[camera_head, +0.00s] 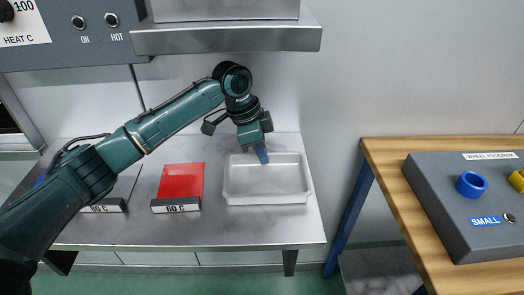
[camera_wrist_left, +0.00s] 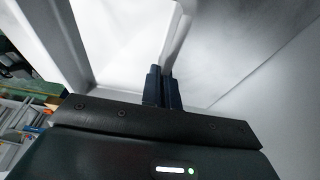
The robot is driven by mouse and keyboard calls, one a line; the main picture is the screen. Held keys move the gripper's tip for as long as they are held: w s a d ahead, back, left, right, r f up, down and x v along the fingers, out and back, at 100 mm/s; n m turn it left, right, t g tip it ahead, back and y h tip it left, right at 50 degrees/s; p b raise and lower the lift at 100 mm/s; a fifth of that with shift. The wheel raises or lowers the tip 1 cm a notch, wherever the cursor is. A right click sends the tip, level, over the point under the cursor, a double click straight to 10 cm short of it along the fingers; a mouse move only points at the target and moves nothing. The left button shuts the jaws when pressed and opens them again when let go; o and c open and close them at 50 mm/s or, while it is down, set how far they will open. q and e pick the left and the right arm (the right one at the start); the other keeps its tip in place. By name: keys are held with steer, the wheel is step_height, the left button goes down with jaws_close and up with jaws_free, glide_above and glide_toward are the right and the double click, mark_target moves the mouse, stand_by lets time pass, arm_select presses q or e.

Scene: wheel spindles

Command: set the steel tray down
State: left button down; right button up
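The steel tray (camera_head: 267,198) is a shallow, pale, open rectangular tray. It appears level at the right end of the steel bench (camera_head: 240,232); I cannot tell whether its base touches the top. My left gripper (camera_head: 262,156) points down at the tray's back wall. In the left wrist view its two dark fingers (camera_wrist_left: 163,88) are nearly together on a thin pale edge, with the tray (camera_wrist_left: 122,45) filling much of the picture. The gripper looks shut on the tray's back rim. My right gripper is in neither view.
A red plate (camera_head: 181,181) with a "60 C" label (camera_head: 176,205) lies left of the tray, with an "80 C" label further left. A steel hood (camera_head: 228,38) hangs above. A wooden table (camera_head: 395,190) with a grey program panel (camera_head: 465,215) stands at right, across a gap.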

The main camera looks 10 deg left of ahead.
arm_select(q)
steer(key=shift+f, duration=0.1)
steer(key=c, duration=1.7)
jaws_free()
steer(key=v, duration=0.2)
steer(key=shift+r, duration=0.35)
steer(key=s+a, duration=0.1)
steer(key=a, duration=0.3)
steer(key=s+a, duration=0.1)
steer(key=a, duration=0.3)
steer(key=s+a+b, duration=0.1)
steer(key=a, duration=0.2)
steer(key=shift+s+a+r, duration=0.15)
steer(key=shift+a+r, duration=0.1)
steer(key=shift+a, duration=0.15)
